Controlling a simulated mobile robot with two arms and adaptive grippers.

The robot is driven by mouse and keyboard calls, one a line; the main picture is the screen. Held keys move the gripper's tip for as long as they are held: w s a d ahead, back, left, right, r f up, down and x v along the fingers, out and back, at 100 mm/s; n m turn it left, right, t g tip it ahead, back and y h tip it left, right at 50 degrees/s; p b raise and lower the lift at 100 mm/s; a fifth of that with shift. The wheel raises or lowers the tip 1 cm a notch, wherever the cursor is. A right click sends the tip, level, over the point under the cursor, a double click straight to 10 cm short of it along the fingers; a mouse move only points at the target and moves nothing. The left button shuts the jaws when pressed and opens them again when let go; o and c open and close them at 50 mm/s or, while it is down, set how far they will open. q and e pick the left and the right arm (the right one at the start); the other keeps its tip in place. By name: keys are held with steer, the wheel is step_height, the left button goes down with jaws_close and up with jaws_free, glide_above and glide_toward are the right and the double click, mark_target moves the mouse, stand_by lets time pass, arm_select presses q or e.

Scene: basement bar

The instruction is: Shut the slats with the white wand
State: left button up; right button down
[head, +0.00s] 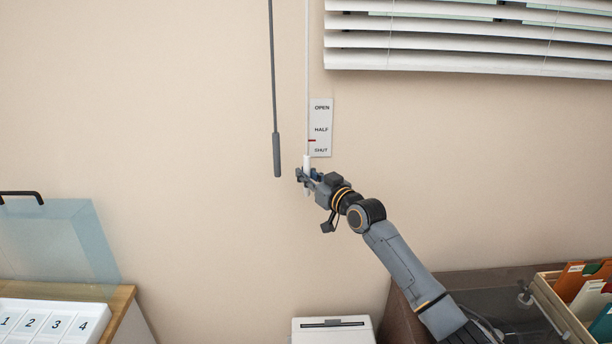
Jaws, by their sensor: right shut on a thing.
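The white wand (307,90) hangs straight down the wall, and its thicker white handle (307,161) is at the bottom. My right gripper (304,176) is shut on the handle; its fingers hide part of it. A label (321,128) beside the wand reads OPEN, HALF, SHUT from top to bottom. A small red mark (312,141) sits between HALF and SHUT. The white slats (460,45) at the upper right are tilted, with narrow gaps between them showing some of the window at the top. My left gripper is out of view.
A grey wand (276,150) hangs just left of the white one. A clear lid with a black handle (50,240) and a numbered white box (45,322) are at lower left. A white device (333,331) and a wooden crate of folders (560,310) stand below.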

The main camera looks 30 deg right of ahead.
mark_target(306, 195)
step_height(306, 195, down, 7)
steer(key=b, duration=0.5)
steer(key=shift+w+r, duration=0.1)
steer(key=shift+a, duration=0.1)
steer(key=shift+f, duration=0.2)
steer(key=c, duration=1.5)
jaws_free()
steer(key=shift+o, duration=1)
steer(key=shift+s+r, duration=0.2)
steer(key=shift+s, duration=0.1)
steer(key=shift+s+r, duration=0.1)
steer(key=shift+r, duration=0.1)
